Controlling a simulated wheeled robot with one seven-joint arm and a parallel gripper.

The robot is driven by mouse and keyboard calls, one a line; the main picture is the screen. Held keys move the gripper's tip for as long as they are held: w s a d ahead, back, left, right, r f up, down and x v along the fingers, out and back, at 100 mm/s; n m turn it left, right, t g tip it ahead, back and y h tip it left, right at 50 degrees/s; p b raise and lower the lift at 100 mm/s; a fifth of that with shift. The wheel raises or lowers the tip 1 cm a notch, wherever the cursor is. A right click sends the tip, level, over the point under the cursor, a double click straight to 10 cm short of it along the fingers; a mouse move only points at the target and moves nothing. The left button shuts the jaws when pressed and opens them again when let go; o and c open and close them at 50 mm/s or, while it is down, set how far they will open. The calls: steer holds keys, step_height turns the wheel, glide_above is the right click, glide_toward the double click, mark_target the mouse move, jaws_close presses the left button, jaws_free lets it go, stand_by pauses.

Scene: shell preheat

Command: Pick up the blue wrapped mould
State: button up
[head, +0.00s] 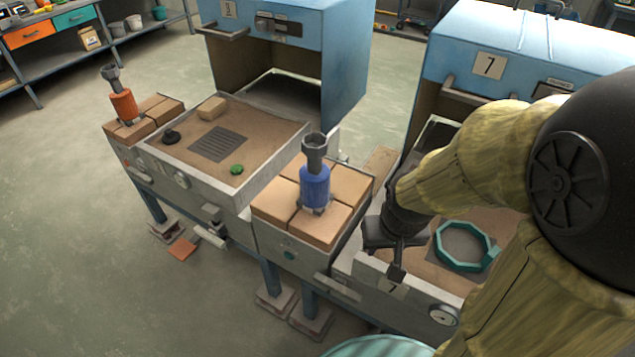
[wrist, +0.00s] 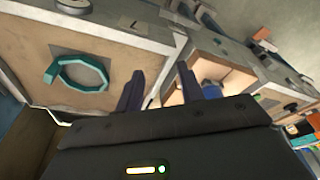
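The blue wrapped mould (head: 315,187) stands upright on a block of tan bricks in the head view, with a grey cup-shaped top above its blue body. It also shows in the wrist view (wrist: 211,91), partly hidden behind a finger. My gripper (head: 397,262) is to the right of the mould and apart from it, over the edge of the station marked 7. In the wrist view my gripper's two fingers (wrist: 160,88) stand apart with nothing between them.
An orange wrapped mould (head: 123,104) stands on bricks at the far left. A teal ring (head: 463,247) lies on the station 7 tray, right of my gripper. Blue ovens (head: 345,60) rise behind. A sand tray (head: 262,143) lies left of the blue mould. Open floor lies front left.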

steer(key=o, duration=0.3)
steer(key=shift+w+a, duration=0.1)
steer(key=shift+o, duration=0.2)
steer(key=m+t+h+b, duration=0.1)
steer(key=m+t+h, duration=0.4)
steer(key=t, duration=0.9)
glide_toward(313, 163)
steer(key=s+a+n, duration=0.1)
steer(key=s+a, duration=0.1)
steer(key=s, duration=0.2)
steer(key=shift+w+d+f+h, duration=0.1)
steer(key=shift+f+h, duration=0.15)
steer(key=shift+h, duration=0.15)
steer(key=shift+w, duration=0.1)
steer(key=x, duration=1.2)
steer(key=shift+r+p, duration=0.2)
steer(key=shift+p, duration=0.2)
